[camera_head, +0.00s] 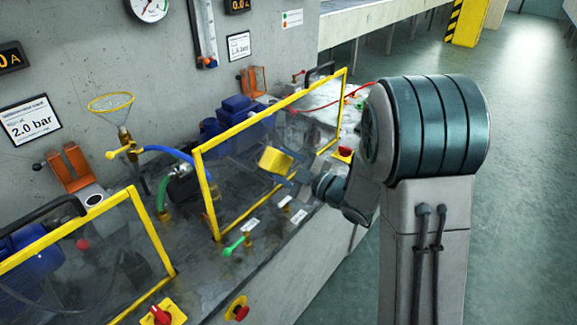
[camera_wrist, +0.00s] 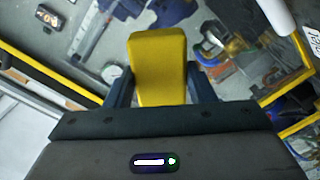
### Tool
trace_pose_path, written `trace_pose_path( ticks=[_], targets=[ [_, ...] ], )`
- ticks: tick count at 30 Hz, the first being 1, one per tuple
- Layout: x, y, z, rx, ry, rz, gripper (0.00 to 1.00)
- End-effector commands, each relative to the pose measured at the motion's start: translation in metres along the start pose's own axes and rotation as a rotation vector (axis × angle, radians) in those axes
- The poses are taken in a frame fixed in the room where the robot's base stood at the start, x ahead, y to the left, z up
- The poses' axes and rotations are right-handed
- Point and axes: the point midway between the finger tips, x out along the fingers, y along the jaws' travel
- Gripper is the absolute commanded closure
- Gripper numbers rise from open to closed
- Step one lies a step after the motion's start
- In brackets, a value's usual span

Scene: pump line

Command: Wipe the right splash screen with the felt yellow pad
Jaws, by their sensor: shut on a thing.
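The felt yellow pad (camera_head: 275,160) is between the fingers of my gripper (camera_head: 286,177), which is shut on it. In the wrist view the pad (camera_wrist: 157,68) stands out ahead of the two dark fingers (camera_wrist: 157,88). The right splash screen (camera_head: 204,179) is a clear panel in a yellow frame, upright on the bench. The pad shows in front of the screen's middle in the head view. I cannot tell whether it touches the panel. Yellow frame parts of a screen also show in the wrist view (camera_wrist: 288,84).
A second yellow-framed screen (camera_head: 155,252) stands at the lower left. Behind the right screen are a blue pump (camera_head: 236,116) and hoses. A green-handled valve (camera_head: 234,246), a red button (camera_head: 345,152) and a red knob (camera_head: 160,314) sit along the bench. Open floor (camera_head: 520,220) lies right.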

Motion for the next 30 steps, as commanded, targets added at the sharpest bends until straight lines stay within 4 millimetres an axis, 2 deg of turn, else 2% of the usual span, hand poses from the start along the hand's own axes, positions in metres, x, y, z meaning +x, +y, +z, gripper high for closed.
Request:
trace_pose_path(
  ticks=[30],
  targets=[
    [0.016,0.003,0.003,-0.002,0.0,0.001,0.69]
  ],
)
